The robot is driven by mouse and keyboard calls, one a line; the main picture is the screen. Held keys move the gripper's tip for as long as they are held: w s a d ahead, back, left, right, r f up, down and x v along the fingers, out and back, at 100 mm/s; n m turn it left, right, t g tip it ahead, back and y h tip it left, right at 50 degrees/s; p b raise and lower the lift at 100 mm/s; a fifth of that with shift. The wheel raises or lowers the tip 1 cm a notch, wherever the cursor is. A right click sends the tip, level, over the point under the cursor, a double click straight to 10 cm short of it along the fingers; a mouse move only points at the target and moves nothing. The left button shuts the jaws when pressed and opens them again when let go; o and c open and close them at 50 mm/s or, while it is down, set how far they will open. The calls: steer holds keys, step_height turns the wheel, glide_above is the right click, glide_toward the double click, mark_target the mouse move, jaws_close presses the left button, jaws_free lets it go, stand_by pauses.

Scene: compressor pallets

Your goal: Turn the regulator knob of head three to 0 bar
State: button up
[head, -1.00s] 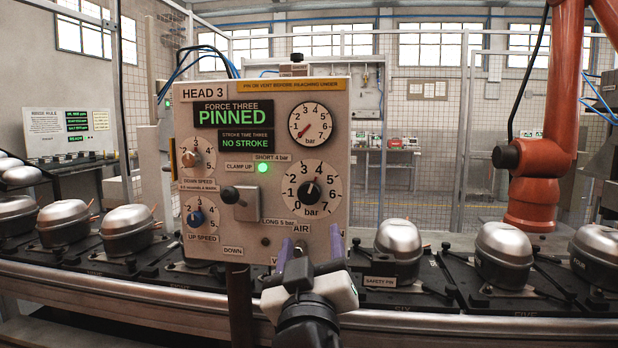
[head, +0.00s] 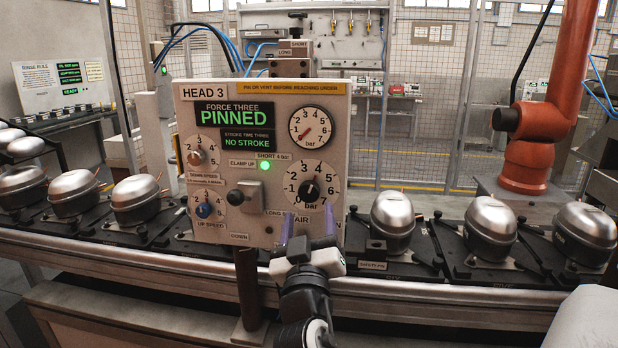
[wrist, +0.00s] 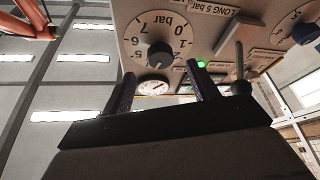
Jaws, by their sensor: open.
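The HEAD 3 panel (head: 229,158) stands in the middle of the head view. The knob's mark seems to point upward, toward the middle numbers; the exact value is too small to read. My gripper (head: 308,212) is open and empty, its two fingers just below the dial in the head view. In the wrist view, the knob (wrist: 160,57) shows beyond and between my fingertips, apart from them.
A clamp lever (head: 236,197) juts out left of the dial; it shows close to one finger in the wrist view (wrist: 239,75). Up speed (head: 204,211) and down speed knobs (head: 197,157) are farther left. Compressors (head: 393,219) on a conveyor flank the panel.

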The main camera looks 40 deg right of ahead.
mark_target(310, 196)
steer(key=p+x, duration=0.2)
steer(key=x, duration=0.4)
steer(key=shift+w+d, duration=0.15)
steer(key=c, duration=1)
